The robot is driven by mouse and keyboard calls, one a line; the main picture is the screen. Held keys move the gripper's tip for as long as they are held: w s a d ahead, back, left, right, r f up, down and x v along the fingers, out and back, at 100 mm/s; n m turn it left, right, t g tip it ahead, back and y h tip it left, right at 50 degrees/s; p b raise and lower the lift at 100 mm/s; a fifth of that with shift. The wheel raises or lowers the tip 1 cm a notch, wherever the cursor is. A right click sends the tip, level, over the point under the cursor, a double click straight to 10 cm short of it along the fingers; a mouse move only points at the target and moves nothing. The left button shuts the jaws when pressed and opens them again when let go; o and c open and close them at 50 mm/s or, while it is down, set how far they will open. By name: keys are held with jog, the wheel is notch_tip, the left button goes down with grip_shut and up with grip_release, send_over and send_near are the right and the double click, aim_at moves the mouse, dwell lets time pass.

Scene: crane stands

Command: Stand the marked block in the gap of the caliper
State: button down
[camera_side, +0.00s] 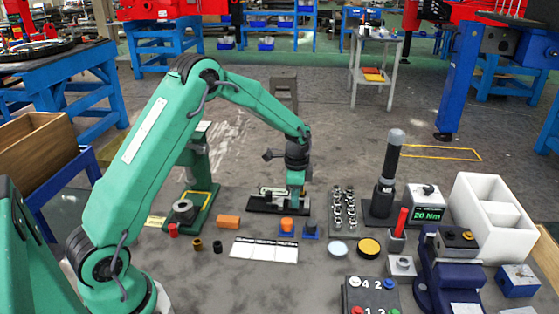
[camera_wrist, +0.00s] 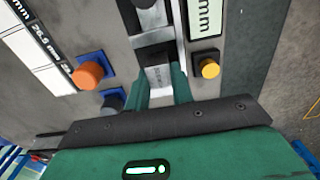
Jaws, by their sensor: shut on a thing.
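The caliper (camera_side: 268,194) lies on a black base at the middle of the bench. In the wrist view its silver beam (camera_wrist: 182,38) runs up the picture, with dark and silver parts to its left. My gripper (camera_side: 297,194) is over the right end of the black base, pointing down. In the wrist view my gripper (camera_wrist: 161,82) has its green fingers on both sides of a pale block (camera_wrist: 159,76) with small dark marks, and is shut on it. The fingers hide the block in the side view. I cannot tell whether its bottom touches the base.
An orange knob on a blue base (camera_side: 287,224) and a dark knob on a blue base (camera_side: 310,229) stand in front. Metal parts (camera_side: 343,208) and a black column (camera_side: 386,185) stand right.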

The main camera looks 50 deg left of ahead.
jog(key=shift+f, duration=0.15)
jog(key=c, duration=1.2)
grip_release()
notch_tip(320, 180, up, 12)
jog(key=shift+r, duration=0.2)
